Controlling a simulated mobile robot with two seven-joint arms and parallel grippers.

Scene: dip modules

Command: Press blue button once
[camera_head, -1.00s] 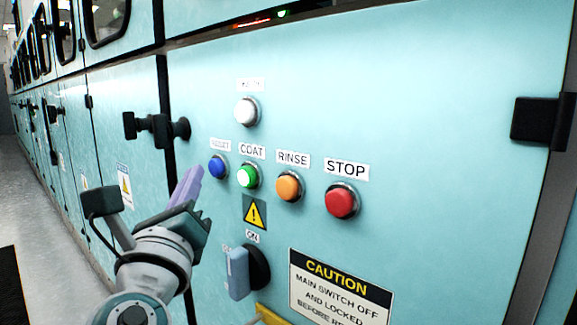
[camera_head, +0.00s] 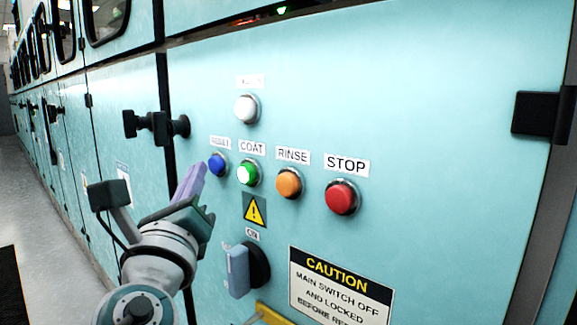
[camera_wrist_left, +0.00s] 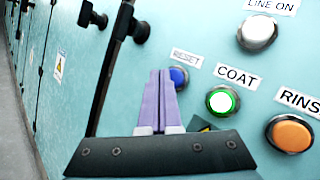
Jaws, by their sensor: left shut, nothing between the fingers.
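The blue button (camera_head: 217,164), labelled RESET, sits at the left end of a row of buttons on the teal cabinet panel. In the left wrist view the blue button (camera_wrist_left: 179,77) shows just right of the fingertips, partly hidden by them. My left gripper (camera_head: 197,168) is shut and empty, its purple fingers pointing up toward the panel just left of and below the blue button. In the left wrist view the fingers (camera_wrist_left: 160,75) lie side by side. I cannot tell whether the tips touch the panel. My right gripper is not in view.
The lit green COAT button (camera_head: 248,173), orange RINSE button (camera_head: 289,183) and red STOP button (camera_head: 341,197) sit to the right. A white button (camera_head: 246,109) is above. A rotary switch (camera_head: 245,269) juts out below, and a black latch (camera_head: 157,126) juts out at upper left.

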